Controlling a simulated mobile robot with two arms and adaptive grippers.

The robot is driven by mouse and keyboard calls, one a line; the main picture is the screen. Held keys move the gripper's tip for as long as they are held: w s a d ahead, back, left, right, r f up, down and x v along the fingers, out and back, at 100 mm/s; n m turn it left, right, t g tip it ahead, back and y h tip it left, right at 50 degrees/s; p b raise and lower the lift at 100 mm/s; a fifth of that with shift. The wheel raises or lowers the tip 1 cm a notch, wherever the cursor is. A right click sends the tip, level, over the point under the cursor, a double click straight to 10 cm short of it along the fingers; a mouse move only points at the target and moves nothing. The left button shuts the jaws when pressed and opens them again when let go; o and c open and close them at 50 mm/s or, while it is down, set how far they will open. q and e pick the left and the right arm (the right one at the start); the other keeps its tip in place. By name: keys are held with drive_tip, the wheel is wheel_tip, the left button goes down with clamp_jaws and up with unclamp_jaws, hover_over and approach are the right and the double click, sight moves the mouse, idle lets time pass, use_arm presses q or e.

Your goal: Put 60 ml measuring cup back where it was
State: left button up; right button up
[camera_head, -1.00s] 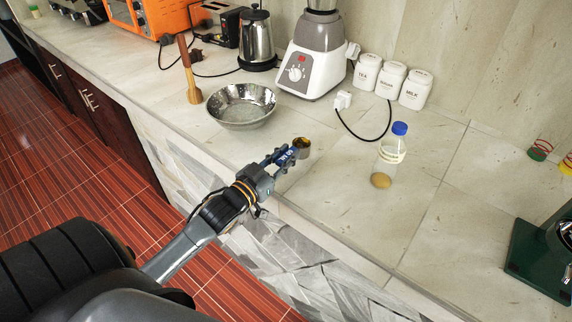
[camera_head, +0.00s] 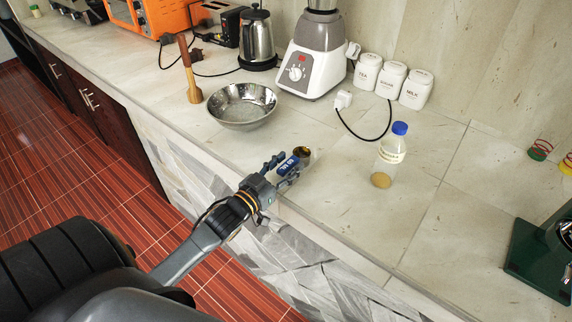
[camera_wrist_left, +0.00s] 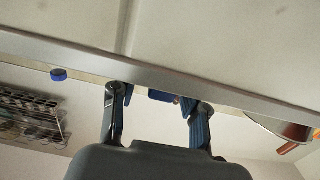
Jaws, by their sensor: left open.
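The measuring cup (camera_head: 303,154) is small and metallic with a dark golden inside. Its blue handle (camera_head: 288,165) with white lettering points toward my left gripper. My left gripper (camera_head: 284,171) is open at the counter's front edge, with its fingers spread on either side of the blue handle. In the left wrist view a blue piece (camera_wrist_left: 162,95), which looks like the handle, shows between the two fingers (camera_wrist_left: 158,108). The cup's bowl is hidden there. The cup appears upright at the counter, but I cannot tell whether it rests on the surface. My right gripper is not in view.
A metal bowl (camera_head: 242,108) stands left of the cup, with a wooden pestle (camera_head: 189,75) beyond it. A bottle with a blue cap (camera_head: 392,152) stands to the right. A blender (camera_head: 314,60) and white canisters (camera_head: 390,82) are behind. The counter around the cup is clear.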

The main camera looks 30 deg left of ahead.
use_arm(q)
drive_tip(key=shift+r, duration=0.1)
drive_tip(key=shift+s+b, duration=0.55)
drive_tip(key=shift+s, duration=5.45)
drive_tip(key=s+f+g+y, duration=0.1)
drive_tip(key=s+f+g, duration=0.2)
drive_tip(key=f, duration=0.9)
drive_tip(key=s+f+n+g, duration=0.1)
drive_tip(key=s+f+g, duration=0.2)
drive_tip(key=f, duration=0.9)
drive_tip(key=s+f+g+y, duration=0.1)
drive_tip(key=s+f+g, duration=0.2)
drive_tip(key=f, duration=0.9)
drive_tip(key=s+d+f+m+g, duration=0.1)
drive_tip(key=s+d+f+g, duration=0.3)
drive_tip(key=s+f, duration=0.5)
drive_tip(key=s+d+f+m+g, duration=0.1)
drive_tip(key=s+d+f+g, duration=0.3)
drive_tip(key=s+f, duration=0.5)
drive_tip(key=s+d, duration=0.1)
drive_tip(key=s, duration=0.4)
drive_tip(key=shift+m+h, duration=0.4)
drive_tip(key=shift+f, duration=0.1)
